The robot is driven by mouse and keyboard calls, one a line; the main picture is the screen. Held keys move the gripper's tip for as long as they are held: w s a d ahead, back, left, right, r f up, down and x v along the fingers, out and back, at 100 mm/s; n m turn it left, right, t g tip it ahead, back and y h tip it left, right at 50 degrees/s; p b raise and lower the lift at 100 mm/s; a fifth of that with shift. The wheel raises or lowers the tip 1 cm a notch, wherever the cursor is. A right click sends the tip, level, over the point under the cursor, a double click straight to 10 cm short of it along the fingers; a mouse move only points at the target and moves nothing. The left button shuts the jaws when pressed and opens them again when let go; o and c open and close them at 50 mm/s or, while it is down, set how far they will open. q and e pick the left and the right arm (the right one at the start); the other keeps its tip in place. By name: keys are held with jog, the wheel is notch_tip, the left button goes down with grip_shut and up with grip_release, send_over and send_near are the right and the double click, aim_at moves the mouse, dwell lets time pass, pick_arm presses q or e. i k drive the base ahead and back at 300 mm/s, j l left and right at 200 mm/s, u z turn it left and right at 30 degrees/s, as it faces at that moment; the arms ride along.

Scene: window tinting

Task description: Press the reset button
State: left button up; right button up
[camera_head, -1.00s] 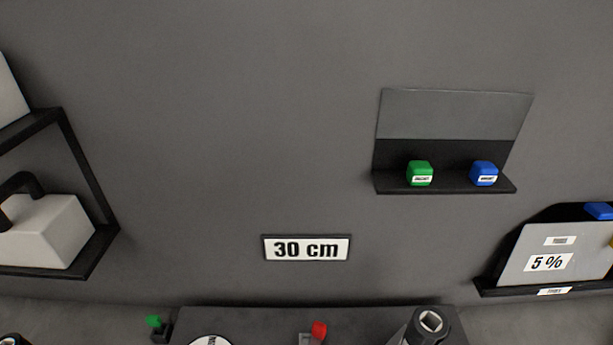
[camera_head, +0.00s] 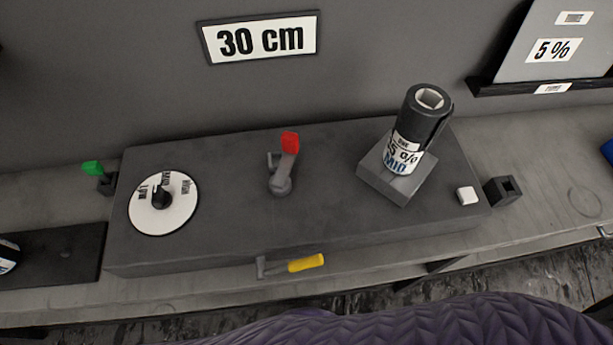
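A small white block (camera_head: 468,195), which looks like a button, sits at the right end of a long dark grey box (camera_head: 330,215) on the bench. I see no word on it, so I cannot tell whether it is the reset button. Neither of my grippers is in view, and nothing touches the white block.
The box carries a white dial (camera_head: 177,212), a red-tipped lever (camera_head: 289,145) and a film roll (camera_head: 424,118) on a grey block. A yellow handle (camera_head: 306,263) sticks out in front. A black square holder (camera_head: 503,191) stands right of the white block. A green-tipped lever (camera_head: 93,168) is left.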

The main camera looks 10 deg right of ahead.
aim_at(466, 195)
jog(key=z, duration=0.4)
jog(key=l+z, duration=0.1)
jog(key=z, duration=0.65)
jog(key=l+z, duration=0.1)
jog(key=z, duration=0.25)
